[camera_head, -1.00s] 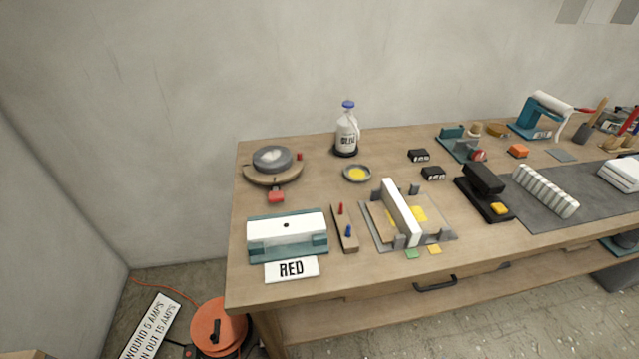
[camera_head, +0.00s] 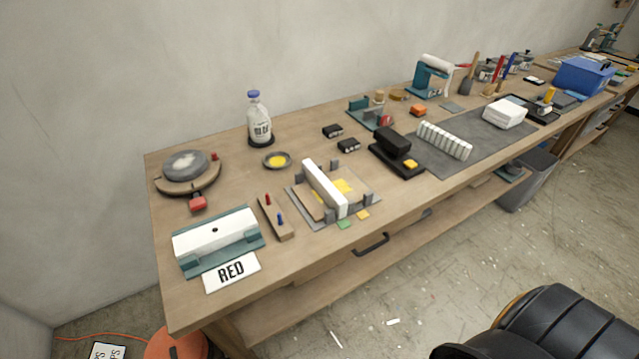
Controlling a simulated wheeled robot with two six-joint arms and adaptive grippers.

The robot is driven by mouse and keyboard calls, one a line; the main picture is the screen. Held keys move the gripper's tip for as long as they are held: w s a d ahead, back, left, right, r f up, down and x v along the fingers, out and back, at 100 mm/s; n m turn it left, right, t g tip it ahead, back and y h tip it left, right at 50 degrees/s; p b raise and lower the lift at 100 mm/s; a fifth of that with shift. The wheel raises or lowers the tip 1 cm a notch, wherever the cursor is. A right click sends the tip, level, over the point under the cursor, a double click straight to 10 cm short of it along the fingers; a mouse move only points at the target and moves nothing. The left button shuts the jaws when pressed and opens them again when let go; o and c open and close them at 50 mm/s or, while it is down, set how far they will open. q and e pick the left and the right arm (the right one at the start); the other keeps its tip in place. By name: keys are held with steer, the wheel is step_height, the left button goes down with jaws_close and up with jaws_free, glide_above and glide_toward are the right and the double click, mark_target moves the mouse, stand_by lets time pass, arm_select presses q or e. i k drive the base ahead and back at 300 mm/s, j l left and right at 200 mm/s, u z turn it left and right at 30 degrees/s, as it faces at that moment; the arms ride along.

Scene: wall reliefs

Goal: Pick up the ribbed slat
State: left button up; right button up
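The ribbed slat (camera_head: 444,140) is a white bar with ridges across it. It lies at the left part of a dark grey mat (camera_head: 487,147) on the wooden workbench (camera_head: 330,262), just right of a black block device with a yellow piece. It looks unobstructed. Neither my left nor my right gripper shows in the view.
A black stapler-like device (camera_head: 397,153) stands left of the slat. A white stack (camera_head: 504,113) lies to its right on the mat. A jig with a white plate (camera_head: 325,187) is further left. A black padded seat (camera_head: 560,325) stands on the floor at lower right.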

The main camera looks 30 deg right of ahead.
mark_target(454, 146)
steer(key=z, duration=1.7)
steer(key=i+j+u, duration=0.1)
steer(key=i+u, duration=0.2)
steer(key=u, duration=0.15)
steer(key=i+u, duration=0.25)
steer(key=u, duration=0.15)
steer(key=l+u, duration=0.15)
steer(key=l, duration=0.3)
steer(key=l+u, duration=0.1)
steer(key=l, duration=0.3)
steer(key=l+u, duration=0.15)
steer(key=l, duration=0.3)
steer(key=k+l+u, duration=0.15)
steer(key=l, duration=0.25)
steer(key=k+l+u, duration=0.1)
steer(key=l, duration=0.35)
steer(key=k+l+u, duration=0.15)
steer(key=l, duration=0.25)
steer(key=l+u, duration=0.15)
steer(key=l, duration=0.25)
steer(key=k, duration=0.05)
